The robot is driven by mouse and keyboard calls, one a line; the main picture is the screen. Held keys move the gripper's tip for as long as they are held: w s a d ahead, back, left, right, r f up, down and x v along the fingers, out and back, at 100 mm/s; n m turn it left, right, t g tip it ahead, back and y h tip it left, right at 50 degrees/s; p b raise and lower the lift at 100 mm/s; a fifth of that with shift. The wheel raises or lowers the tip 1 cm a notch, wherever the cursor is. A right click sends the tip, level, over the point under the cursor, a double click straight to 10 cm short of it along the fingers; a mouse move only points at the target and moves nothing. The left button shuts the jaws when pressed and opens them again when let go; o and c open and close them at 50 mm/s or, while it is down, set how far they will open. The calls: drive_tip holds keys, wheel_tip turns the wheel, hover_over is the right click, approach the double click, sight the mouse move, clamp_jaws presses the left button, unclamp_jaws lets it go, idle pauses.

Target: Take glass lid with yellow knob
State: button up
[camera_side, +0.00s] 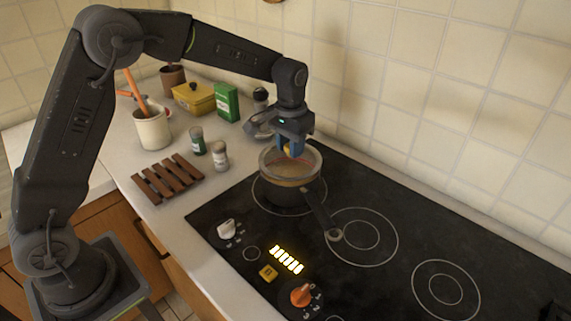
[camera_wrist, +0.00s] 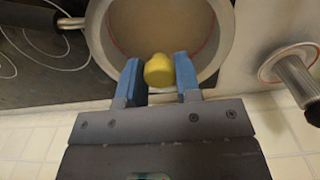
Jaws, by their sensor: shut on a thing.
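The glass lid (camera_side: 272,161) sits at the top of a dark pot (camera_side: 283,194) on the back left burner; I cannot tell whether it is touching the rim or slightly raised. Its yellow knob (camera_wrist: 158,70) lies between the two blue fingers of my gripper (camera_wrist: 158,68). My gripper also shows in the side view (camera_side: 291,150), shut on the knob from above, with the knob mostly hidden by the fingers. Through the clear lid, the wrist view shows a brownish inside and a thin red ring.
The pot's handle (camera_side: 318,210) points toward the front right. A grey metal vessel (camera_side: 259,124) stands close behind the pot, near the tiled wall. Two small shakers (camera_side: 220,155), a wooden trivet (camera_side: 168,179) and a utensil crock (camera_side: 153,130) are left. The other burners are empty.

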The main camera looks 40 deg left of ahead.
drive_tip(key=shift+r, duration=3.15)
